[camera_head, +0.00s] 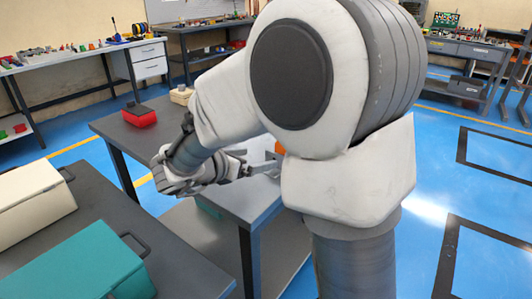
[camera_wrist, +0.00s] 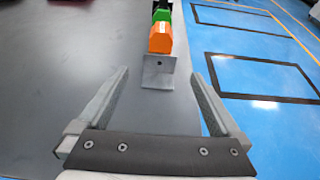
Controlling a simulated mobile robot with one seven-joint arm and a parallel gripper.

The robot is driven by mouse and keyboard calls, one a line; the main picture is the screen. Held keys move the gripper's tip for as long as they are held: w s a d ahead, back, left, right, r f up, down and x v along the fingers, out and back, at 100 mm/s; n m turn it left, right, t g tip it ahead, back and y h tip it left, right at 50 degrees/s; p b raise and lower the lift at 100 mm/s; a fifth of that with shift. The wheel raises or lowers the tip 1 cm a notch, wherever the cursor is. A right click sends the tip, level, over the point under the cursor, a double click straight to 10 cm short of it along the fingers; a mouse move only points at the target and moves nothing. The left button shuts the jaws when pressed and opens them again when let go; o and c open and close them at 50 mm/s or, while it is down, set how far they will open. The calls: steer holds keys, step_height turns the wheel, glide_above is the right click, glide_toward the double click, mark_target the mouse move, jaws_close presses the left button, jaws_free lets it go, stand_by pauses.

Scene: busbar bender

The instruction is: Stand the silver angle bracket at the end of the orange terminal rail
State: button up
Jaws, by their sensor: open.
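The silver angle bracket (camera_wrist: 158,72) is at the near end of the row of terminal blocks in the wrist view, close in front of the orange block (camera_wrist: 161,38). One plate with a dark hole faces me. I cannot tell whether it touches the block. A green block (camera_wrist: 162,16) stands behind the orange one; the rail under them is hidden. My gripper (camera_wrist: 158,74) is open, its fingers apart on either side of the bracket's line and clear of it. In the head view my gripper (camera_head: 243,166) is low over the table, near the orange block (camera_head: 279,147), which my arm partly hides.
The grey table (camera_head: 236,203) has clear room left of the row; its right edge runs close beside the blocks. A red box (camera_head: 138,116) sits at its far left corner. A teal case (camera_head: 85,262) and a cream case (camera_head: 32,193) lie on the nearer bench.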

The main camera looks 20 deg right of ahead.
steer(key=shift+v, duration=1.15)
steer(key=shift+w+a+r, duration=0.1)
steer(key=shift+r, duration=0.1)
steer(key=w+a+r+n+t+y, duration=0.45)
steer(key=r+n, duration=0.25)
steer(key=n, duration=0.3)
steer(key=s+a+r+n+t+y, duration=0.1)
steer(key=s+a+r+n+y, duration=0.2)
steer(key=n, duration=0.5)
steer(key=s+a+r+n+t+y, duration=0.1)
steer(key=a+n+y, duration=0.1)
steer(key=n+y, duration=0.35)
steer(key=s+d+f+n+g, duration=0.2)
steer(key=s+f+n, duration=0.1)
steer(key=s+n, duration=0.5)
steer(key=s+d+f+n+g+h, duration=0.1)
steer(key=s+d+f+n+g, duration=0.2)
steer(key=s+n, duration=0.4)
steer(key=s+d+f+n+g, duration=0.3)
steer(key=s+n, duration=0.5)
steer(key=s, duration=0.1)
steer(key=shift+f+n+h, duration=0.35)
steer(key=shift+f+h, duration=0.05)
